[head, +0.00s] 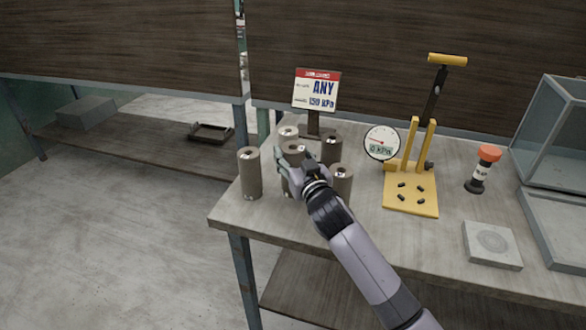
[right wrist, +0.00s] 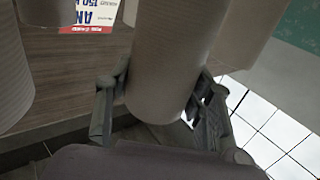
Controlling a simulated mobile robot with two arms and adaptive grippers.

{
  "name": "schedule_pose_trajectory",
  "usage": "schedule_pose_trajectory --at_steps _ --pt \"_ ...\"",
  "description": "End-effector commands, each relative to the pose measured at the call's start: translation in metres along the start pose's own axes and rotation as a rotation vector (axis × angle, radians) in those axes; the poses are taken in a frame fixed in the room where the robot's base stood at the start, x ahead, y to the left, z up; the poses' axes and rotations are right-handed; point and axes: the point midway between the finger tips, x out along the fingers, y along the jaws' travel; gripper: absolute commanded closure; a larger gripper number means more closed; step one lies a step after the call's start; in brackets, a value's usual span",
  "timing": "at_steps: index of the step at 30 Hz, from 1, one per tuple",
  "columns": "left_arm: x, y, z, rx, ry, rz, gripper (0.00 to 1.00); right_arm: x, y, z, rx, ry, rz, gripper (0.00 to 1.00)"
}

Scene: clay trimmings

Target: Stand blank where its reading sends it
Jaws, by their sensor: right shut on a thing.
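Several grey-brown cylindrical blanks with a small mark on top stand in a cluster on the workbench. One (head: 249,175) is at the left, one (head: 340,183) at the front right, and one (head: 331,150) behind that. My right gripper (head: 288,162) is shut on the middle blank (head: 292,147). In the right wrist view its fingers (right wrist: 160,100) lie on both sides of this blank (right wrist: 175,55). A sign (head: 317,90) behind the cluster reads ANY and what looks like 150 kPa. A round gauge (head: 381,143) stands beside a yellow tool stand (head: 411,206); its small display is hard to read. My left gripper is not in view.
A glass-walled box (head: 555,130) stands at the right edge. Neighbouring blanks crowd my right gripper.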

Motion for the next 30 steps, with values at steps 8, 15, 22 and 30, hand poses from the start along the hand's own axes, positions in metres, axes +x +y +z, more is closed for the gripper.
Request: schedule_pose_trajectory --at_steps 8,15,22,30 --pt "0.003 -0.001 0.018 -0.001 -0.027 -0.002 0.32 0.000 -0.001 0.035 0.002 0.002 -0.002 1.00" --pt "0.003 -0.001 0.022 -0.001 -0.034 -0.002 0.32 0.000 -0.001 0.035 0.001 0.004 -0.002 1.00" --pt "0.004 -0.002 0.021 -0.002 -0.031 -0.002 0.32 0.000 0.000 0.040 0.001 -0.003 0.000 0.46" --pt "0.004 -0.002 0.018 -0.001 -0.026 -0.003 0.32 0.000 0.000 0.040 0.001 -0.003 0.000 0.32"
